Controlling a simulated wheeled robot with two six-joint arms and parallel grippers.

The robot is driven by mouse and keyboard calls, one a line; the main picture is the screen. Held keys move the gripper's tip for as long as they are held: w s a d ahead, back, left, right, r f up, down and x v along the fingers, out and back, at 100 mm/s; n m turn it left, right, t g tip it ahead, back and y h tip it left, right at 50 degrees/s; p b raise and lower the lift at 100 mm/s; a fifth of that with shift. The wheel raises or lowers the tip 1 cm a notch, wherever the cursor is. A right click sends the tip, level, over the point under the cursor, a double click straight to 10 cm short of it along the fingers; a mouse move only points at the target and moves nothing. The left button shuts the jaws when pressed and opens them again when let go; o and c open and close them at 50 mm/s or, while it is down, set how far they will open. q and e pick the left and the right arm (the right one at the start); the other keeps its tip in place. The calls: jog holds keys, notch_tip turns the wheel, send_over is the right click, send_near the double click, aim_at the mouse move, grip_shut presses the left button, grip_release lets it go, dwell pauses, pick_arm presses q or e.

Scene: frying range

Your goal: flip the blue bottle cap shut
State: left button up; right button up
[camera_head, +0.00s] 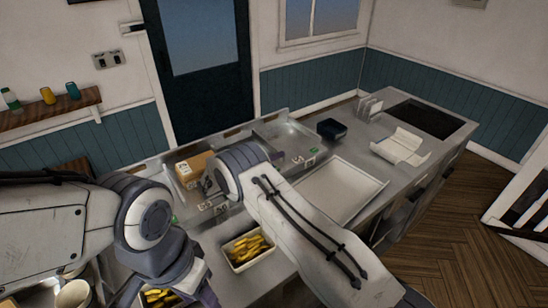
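I cannot make out a blue bottle cap in this view. A small teal container (73,91) stands on the wall shelf at the far left, but I cannot tell whether it has a cap. My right arm reaches up from the lower right. Its gripper (207,188) is over the counter near the cardboard box, mostly hidden by my own wrist, and its fingers are too small and dark to read. My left arm comes in from the left and bends down to the bottom edge. Its fingertips are not visible.
A cardboard box (190,167) sits at the counter's back. A tray of yellow food (231,262) is in front. A pale flat basin (375,187), a dark container (332,129) and a white folded sheet (401,147) lie to the right. The wall shelf (40,112) holds several small containers.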

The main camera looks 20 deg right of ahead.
grip_shut()
jog(key=shift+s+d+r+m+b, duration=0.1)
jog(key=shift+s+r+m+b, duration=0.15)
jog(key=shift+m+b, duration=0.9)
jog(key=shift+s+d+r+m+b, duration=0.15)
jog(key=shift+s+m+b, duration=0.25)
jog(key=shift+m+b, duration=0.65)
jog(key=shift+s+d+r+m+b, duration=0.1)
jog(key=shift+s+r+m+b, duration=0.2)
jog(key=shift+m+b, duration=0.85)
grip_release()
jog(key=shift+a, duration=0.1)
